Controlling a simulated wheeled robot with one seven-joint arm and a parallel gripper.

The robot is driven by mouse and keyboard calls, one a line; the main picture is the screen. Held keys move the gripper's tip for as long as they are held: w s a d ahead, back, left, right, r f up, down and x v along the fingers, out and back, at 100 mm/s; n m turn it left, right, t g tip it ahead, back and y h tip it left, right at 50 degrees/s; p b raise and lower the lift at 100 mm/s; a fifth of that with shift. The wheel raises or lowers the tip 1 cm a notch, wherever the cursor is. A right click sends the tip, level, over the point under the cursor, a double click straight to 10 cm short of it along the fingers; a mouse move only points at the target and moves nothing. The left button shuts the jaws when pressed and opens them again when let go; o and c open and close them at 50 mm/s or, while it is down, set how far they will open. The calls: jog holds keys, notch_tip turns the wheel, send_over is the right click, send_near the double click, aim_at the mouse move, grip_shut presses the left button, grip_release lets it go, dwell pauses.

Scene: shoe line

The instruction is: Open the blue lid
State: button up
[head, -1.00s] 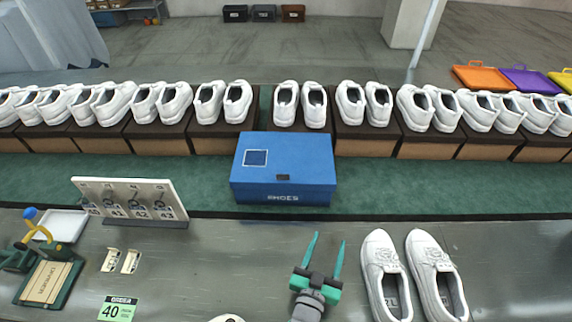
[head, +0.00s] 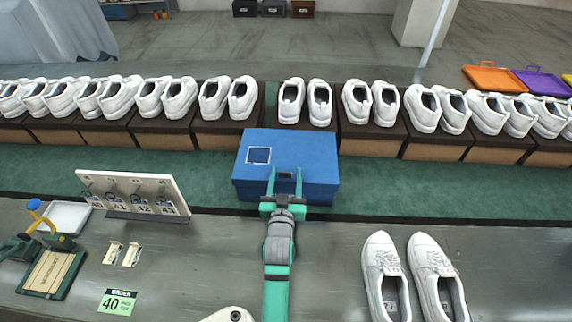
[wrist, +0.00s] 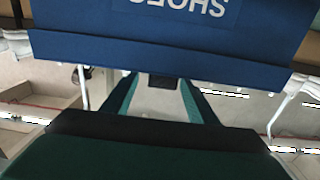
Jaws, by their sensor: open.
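The blue lid (head: 313,150) sits on the blue shoe box (head: 322,195) and appears shut. A dark tab (head: 285,175) shows at the middle of the lid's front edge. My gripper (head: 285,171) is at the front of the box, with its two green fingers apart on either side of the tab. In the wrist view the open fingers (wrist: 158,88) reach toward the blue front edge (wrist: 160,52) and the dark tab (wrist: 163,83) shows between them. Whether the fingers touch the lid cannot be told. The box's front lettering is partly hidden by my gripper in the head view.
White sneakers (head: 227,97) stand in a row on brown boxes behind the blue box. Another white pair (head: 408,270) lies on the grey table to the right. A numbered tag rack (head: 135,192) and a green order card (head: 117,301) are at left. The green strip beside the box is clear.

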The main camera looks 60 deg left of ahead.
aim_at(286, 168)
jog(key=shift+s+x, duration=0.2)
jog(key=shift+x, duration=2.25)
jog(key=shift+a, duration=0.15)
jog(key=shift+c, duration=0.7)
